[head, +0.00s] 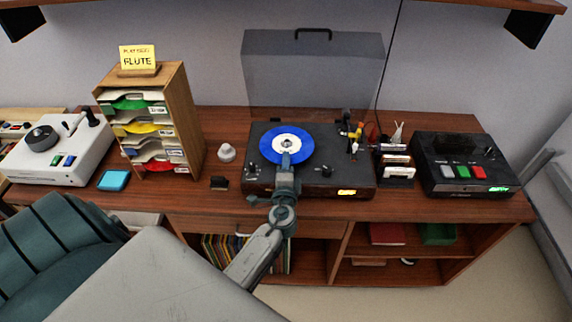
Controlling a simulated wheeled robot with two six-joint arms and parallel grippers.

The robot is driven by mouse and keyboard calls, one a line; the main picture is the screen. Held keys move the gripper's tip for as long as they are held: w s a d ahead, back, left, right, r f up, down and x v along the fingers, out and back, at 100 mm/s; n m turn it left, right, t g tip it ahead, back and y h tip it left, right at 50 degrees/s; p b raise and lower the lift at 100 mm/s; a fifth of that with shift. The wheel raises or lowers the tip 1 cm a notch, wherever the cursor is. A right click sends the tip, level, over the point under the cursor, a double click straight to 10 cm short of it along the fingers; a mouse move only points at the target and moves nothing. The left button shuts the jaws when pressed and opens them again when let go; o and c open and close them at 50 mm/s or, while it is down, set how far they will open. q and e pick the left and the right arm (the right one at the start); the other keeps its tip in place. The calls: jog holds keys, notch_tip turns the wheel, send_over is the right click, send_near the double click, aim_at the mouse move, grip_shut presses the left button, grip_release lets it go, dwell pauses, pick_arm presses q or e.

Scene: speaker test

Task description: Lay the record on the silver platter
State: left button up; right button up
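The silver platter does not show; the record covers the place where a platter could be. My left gripper (286,162) reaches in from below, with its tip over the near part of the record. I cannot tell whether its fingers are shut on the record, or whether the record rests or is held just above the deck. My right gripper is not in view.
A raised clear lid (312,75) stands behind the turntable. A wooden sleeve rack (181,110) and a white knob-like object (226,152) are left of it. Small coloured figures (355,134), a card holder (396,160) and a black button box (462,165) are on the right.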

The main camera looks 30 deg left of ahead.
pick_arm(q)
jog(key=shift+c, duration=0.8)
jog(key=shift+s, duration=0.1)
jog(key=shift+s+d+f, duration=0.1)
jog(key=shift+s+d, duration=0.25)
jog(key=shift+s, duration=0.15)
jog(key=b+v, duration=0.1)
jog(key=v, duration=0.4)
jog(key=shift+s+d+b, duration=0.15)
jog(key=shift+s+b, duration=0.2)
jog(key=shift+b, duration=0.05)
